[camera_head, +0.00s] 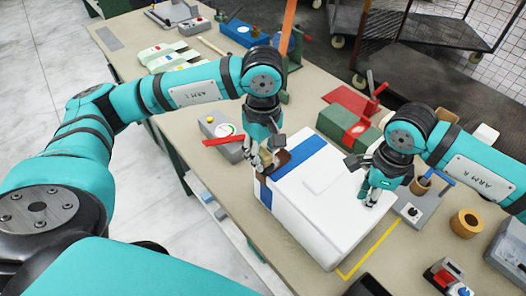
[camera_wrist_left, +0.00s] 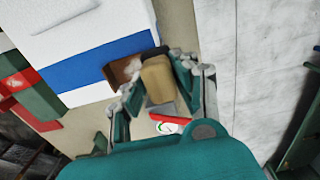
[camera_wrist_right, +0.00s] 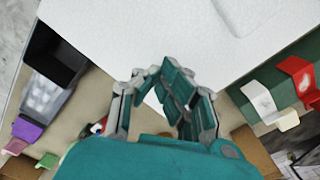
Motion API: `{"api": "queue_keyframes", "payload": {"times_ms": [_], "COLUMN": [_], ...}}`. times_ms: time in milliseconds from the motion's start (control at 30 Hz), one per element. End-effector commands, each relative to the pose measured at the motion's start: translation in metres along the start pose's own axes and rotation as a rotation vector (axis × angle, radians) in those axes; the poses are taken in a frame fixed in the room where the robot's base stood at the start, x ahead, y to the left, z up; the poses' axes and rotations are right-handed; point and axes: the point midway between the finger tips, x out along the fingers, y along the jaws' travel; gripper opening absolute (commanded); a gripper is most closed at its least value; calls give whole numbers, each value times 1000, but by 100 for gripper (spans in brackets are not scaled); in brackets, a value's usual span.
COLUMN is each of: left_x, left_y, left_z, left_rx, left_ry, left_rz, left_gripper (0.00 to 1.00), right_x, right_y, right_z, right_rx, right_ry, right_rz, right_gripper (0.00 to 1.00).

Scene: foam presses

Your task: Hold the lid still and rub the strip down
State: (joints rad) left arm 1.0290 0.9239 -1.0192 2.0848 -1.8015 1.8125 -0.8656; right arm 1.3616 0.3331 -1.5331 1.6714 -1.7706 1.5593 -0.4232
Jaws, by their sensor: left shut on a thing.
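A white foam box with a white lid (camera_head: 325,183) stands on the bench. A blue strip (camera_head: 304,159) runs across the lid near its far left end; it also shows in the left wrist view (camera_wrist_left: 97,64). My left gripper (camera_head: 262,157) is shut on a tan block (camera_wrist_left: 157,80), beside the strip's end at the lid's left edge. A brown piece (camera_wrist_left: 122,70) sits beside the block; whether the block touches the strip I cannot tell. My right gripper (camera_head: 371,192) is at the lid's right side, fingertips close together and nothing seen between them in the right wrist view (camera_wrist_right: 161,70).
A green box with a red band (camera_head: 350,127) stands behind the lid. A grey gauge box (camera_head: 222,135) is left of my left gripper. Yellow tape (camera_head: 372,252) marks the bench in front.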

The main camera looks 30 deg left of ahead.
Motion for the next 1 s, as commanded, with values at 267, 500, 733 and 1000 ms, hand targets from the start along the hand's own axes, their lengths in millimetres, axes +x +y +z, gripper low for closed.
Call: {"api": "queue_keyframes", "payload": {"times_ms": [267,500,733,1000], "left_x": [8,14,14,13], "left_y": [0,0,3,15], "left_z": [0,0,0,0], "left_rx": [0,0,0,0], "left_ry": [0,-1,0,0], "left_rz": [0,0,1,0], "left_gripper": [3,3,3,3], "right_x": [3,3,3,3], "right_y": [1,1,1,1], "right_z": [-1,-1,-1,-1], "right_rx": [0,0,0,0], "right_ry": [3,3,3,3], "right_rz": [5,5,5,5], "right_gripper": [0,0,0,0]}}
